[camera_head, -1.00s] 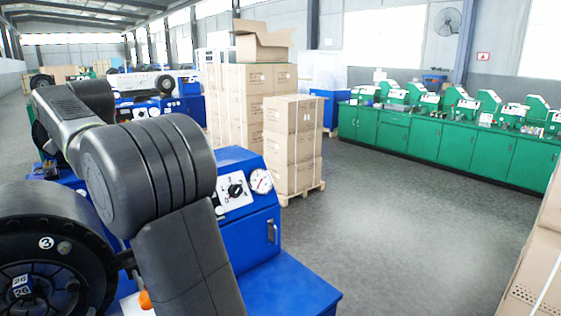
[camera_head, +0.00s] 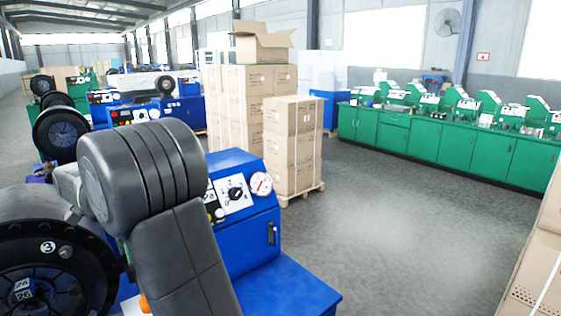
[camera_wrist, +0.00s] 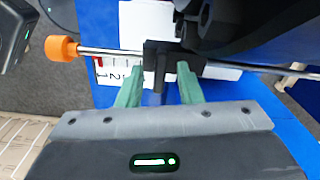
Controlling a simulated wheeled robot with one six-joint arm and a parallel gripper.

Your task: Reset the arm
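My gripper (camera_wrist: 158,82) shows in the wrist view with its two green fingers apart. A metal rod (camera_wrist: 105,51) with an orange knob (camera_wrist: 61,48) runs across beyond the fingertips. A black block (camera_wrist: 158,50) on the rod lies at the fingertips, with a narrow dark part reaching down between the fingers. I cannot tell whether the fingers touch it. In the head view my arm bends down in the foreground and my gripper is out of sight. A bit of the orange knob (camera_head: 145,303) shows beside my arm.
A blue machine (camera_head: 245,225) with a pressure gauge (camera_head: 261,184) stands close by my arm. A black round wheel (camera_head: 55,275) with a white number disc is at the lower left. Stacked cartons (camera_head: 293,145) and green cabinets (camera_head: 425,145) stand behind. The grey floor between is open.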

